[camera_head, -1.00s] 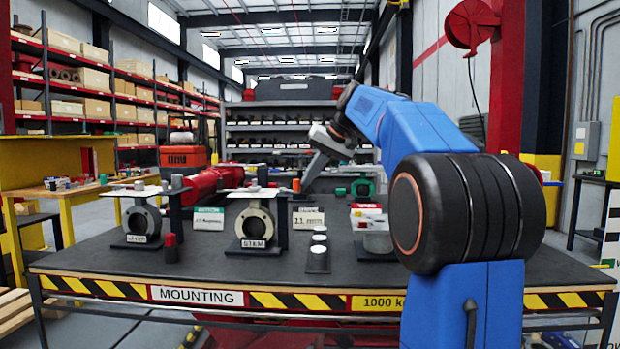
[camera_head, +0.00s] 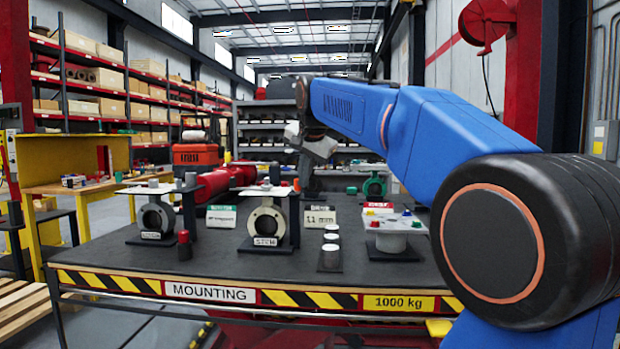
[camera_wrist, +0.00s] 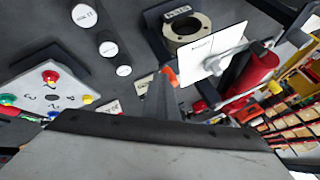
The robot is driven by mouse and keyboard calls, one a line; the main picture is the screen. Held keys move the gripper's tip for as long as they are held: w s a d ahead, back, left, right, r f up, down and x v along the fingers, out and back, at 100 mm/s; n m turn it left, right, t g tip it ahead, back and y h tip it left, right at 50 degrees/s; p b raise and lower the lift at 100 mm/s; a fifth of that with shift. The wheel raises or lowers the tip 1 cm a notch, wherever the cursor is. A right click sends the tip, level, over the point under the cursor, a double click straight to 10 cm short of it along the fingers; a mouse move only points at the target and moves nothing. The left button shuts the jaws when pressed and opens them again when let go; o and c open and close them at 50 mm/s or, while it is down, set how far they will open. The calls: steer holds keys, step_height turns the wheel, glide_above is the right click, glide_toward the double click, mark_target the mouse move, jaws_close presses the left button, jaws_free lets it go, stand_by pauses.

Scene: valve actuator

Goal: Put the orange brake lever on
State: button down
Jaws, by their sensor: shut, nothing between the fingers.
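My gripper (camera_head: 318,148) reaches over the rear middle of the bench, behind the valve labelled STEM (camera_head: 265,222). Its grey fingers (camera_wrist: 162,88) look shut and empty in the wrist view, pointing at the bench. A small orange piece (camera_wrist: 170,77) shows right by the fingertips; it also shows beside the STEM valve's dark bracket in the head view (camera_head: 296,184). I cannot tell for sure whether it is the brake lever, nor whether the fingers touch it. The STEM valve carries a white plate (camera_wrist: 212,52) on top.
A second valve (camera_head: 155,218) stands at the left of the bench (camera_head: 210,268). Several white-topped posts (camera_head: 332,237) stand in front of the middle. A white plate with coloured knobs (camera_head: 392,224) stands to the right. A red cylinder (camera_wrist: 252,80) lies behind the STEM valve. The bench front is mostly clear.

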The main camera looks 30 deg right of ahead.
steer(key=shift+w+a, duration=0.1)
steer(key=shift+a, duration=0.25)
steer(key=shift+d, duration=0.1)
steer(key=shift+w+d+r, duration=0.15)
steer(key=shift+w+d, duration=0.25)
steer(key=shift+d, duration=0.15)
